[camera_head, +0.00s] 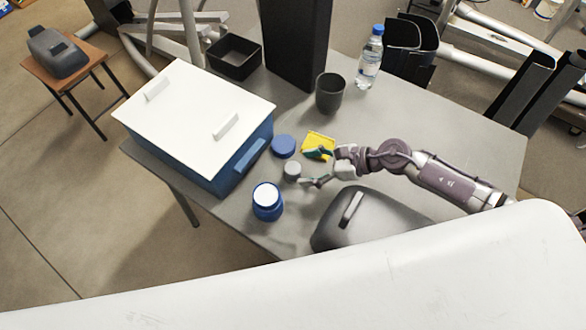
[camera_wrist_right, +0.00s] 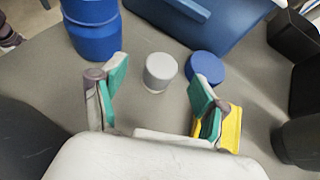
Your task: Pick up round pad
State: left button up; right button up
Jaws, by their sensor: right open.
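A short grey round piece (camera_head: 292,170) stands on the grey table; it also shows in the wrist view (camera_wrist_right: 160,72). A flat blue round disc (camera_head: 284,146) lies just behind it, and also shows in the wrist view (camera_wrist_right: 206,67). I cannot tell for certain which is the round pad. My right gripper (camera_head: 311,168) is open and empty, its green-padded fingers spread. In the wrist view the grey piece is ahead, between the fingertips (camera_wrist_right: 160,84), apart from both. My left gripper is not in view.
A yellow square pad (camera_head: 319,144) lies beside the upper finger. A blue jar (camera_head: 268,203) stands nearby. A blue box with a white lid (camera_head: 195,112) fills the table's left. A dark cup (camera_head: 330,92), a bottle (camera_head: 369,60) and a dark case (camera_head: 372,222) surround the arm.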

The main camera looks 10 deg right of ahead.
aim_at(297, 168)
jog(key=p+x, duration=0.1)
jog(key=x, duration=0.4)
jog(key=shift+w+d+f, duration=0.1)
jog(key=shift+w+f, duration=0.05)
jog(key=shift+f, duration=0.05)
jog(key=shift+c, duration=0.3)
jog(key=c, duration=1)
